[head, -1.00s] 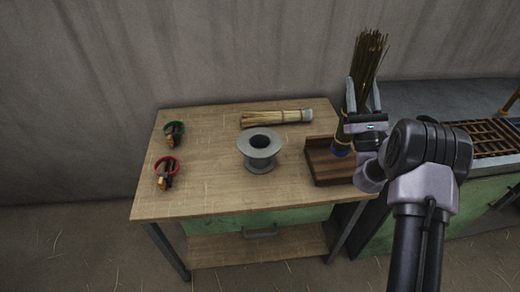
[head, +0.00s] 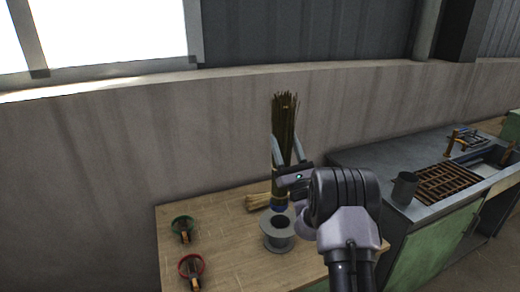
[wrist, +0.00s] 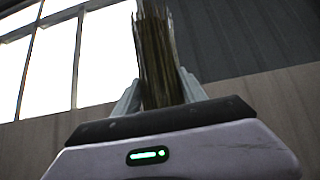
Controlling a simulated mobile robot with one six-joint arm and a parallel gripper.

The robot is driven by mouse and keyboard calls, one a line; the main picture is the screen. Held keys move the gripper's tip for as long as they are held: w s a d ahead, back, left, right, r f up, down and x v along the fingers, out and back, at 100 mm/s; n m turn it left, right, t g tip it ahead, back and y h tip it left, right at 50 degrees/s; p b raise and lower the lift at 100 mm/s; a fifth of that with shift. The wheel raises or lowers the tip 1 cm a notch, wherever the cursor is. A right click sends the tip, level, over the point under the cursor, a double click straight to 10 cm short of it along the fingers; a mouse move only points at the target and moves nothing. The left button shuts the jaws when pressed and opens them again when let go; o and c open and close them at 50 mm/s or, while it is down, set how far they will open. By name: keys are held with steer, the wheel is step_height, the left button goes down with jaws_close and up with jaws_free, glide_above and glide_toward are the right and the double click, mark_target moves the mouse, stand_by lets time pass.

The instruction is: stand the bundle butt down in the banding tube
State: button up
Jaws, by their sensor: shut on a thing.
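The dark green-brown bundle (head: 285,118) stands upright, with twig tips up and a blue band at its butt. My gripper (head: 287,152) is shut on the bundle; in the wrist view the two fingers (wrist: 160,92) flank its stalks. The grey flanged banding tube (head: 278,239) stands on the wooden table with its dark mouth up. The bundle's butt appears just above and behind the mouth in the head view. The gap between them is hard to judge.
A paler bundle (head: 257,201) lies behind, partly hidden. A green ring holder (head: 183,227) and a red ring holder (head: 191,270) sit at left. A metal bench at right bears a grey cup (head: 404,188) and a brown grate (head: 447,184). My arm hides the table's right side.

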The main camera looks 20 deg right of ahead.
mark_target(286, 165)
steer(key=shift+f, duration=0.15)
steer(key=f+b, duration=0.5)
steer(key=d+f+b, duration=0.1)
steer(key=f+b, duration=0.1)
steer(key=f, duration=0.1)
steer(key=shift+s+f, duration=0.1)
steer(key=shift+f, duration=0.15)
steer(key=shift+f+b, duration=0.75)
steer(key=shift+f, duration=1.85)
steer(key=o, duration=1.2)
